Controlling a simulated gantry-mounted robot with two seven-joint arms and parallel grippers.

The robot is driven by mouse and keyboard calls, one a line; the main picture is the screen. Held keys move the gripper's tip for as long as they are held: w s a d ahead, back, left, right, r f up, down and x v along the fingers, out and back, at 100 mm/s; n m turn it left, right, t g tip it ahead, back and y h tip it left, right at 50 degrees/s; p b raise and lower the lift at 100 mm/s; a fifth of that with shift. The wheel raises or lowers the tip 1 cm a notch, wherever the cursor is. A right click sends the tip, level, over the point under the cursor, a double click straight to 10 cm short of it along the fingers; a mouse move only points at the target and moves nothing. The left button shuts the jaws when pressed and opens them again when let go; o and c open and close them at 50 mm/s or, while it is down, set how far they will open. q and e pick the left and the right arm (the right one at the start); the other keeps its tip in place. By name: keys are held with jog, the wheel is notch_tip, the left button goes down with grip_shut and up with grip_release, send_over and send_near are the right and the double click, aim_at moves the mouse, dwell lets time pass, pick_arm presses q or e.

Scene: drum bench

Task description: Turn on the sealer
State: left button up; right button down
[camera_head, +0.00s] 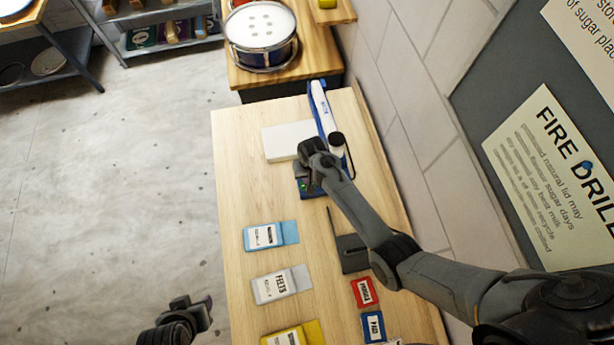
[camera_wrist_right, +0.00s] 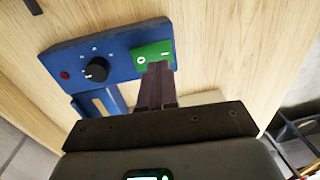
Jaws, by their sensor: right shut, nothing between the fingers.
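The sealer (camera_head: 322,105) has a white and blue arm and stands at the far end of the wooden bench. In the right wrist view its blue control panel (camera_wrist_right: 115,48) carries a dark red lamp (camera_wrist_right: 65,75), a black dial (camera_wrist_right: 96,70) and a green switch plate (camera_wrist_right: 150,53). My right gripper (camera_wrist_right: 157,68) is shut and empty, its fingertips overlapping the lower part of the green plate; I cannot tell whether they touch it. In the head view my right gripper (camera_head: 304,182) hides most of the panel. My left gripper (camera_head: 205,306) hangs left of the bench, its jaw state unclear.
A white block (camera_head: 285,142) lies beside the sealer. Blue (camera_head: 265,236), white (camera_head: 275,286) and yellow (camera_head: 290,335) packets line the bench's left side. Red (camera_head: 364,292) and blue (camera_head: 373,326) packets lie right. A drum (camera_head: 260,35) stands behind. A wall bounds the right.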

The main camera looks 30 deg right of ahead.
aim_at(303, 186)
notch_tip(303, 186, up, 2)
jog(key=shift+a+r+p, duration=0.1)
jog(key=shift+p, duration=0.45)
pick_arm(q)
jog(key=shift+d+b, duration=0.15)
jog(key=shift+b, duration=0.95)
pick_arm(e)
notch_tip(303, 186, up, 9)
jog(key=a, duration=0.1)
jog(key=shift+w, duration=0.15)
